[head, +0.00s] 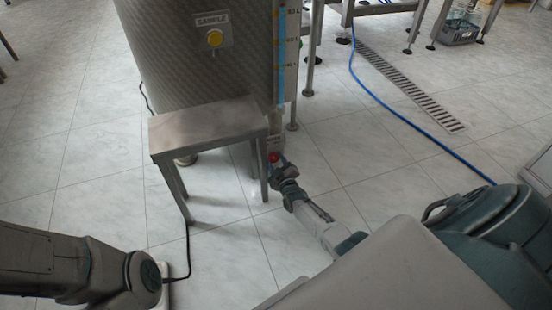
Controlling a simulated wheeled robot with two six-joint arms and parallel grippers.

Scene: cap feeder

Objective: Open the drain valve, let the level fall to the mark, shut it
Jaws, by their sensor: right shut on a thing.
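The steel tank (205,75) stands at the upper middle, its top cut off by the frame. A sight gauge (281,70) with a blue column runs down its right side next to a marked scale (293,45); the level relative to any mark is too small to tell. The red handle of the drain valve (273,157) shows low at the tank's right side. My right gripper (277,167) reaches it from the lower right and is shut on it; the jaws partly hide the valve. My left arm is at the lower left, its gripper out of view.
A small steel step stool (208,128) stands before the tank, just left of the valve. A blue hose (400,117) and a floor drain grate (410,85) lie at right. Tiled floor between is clear.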

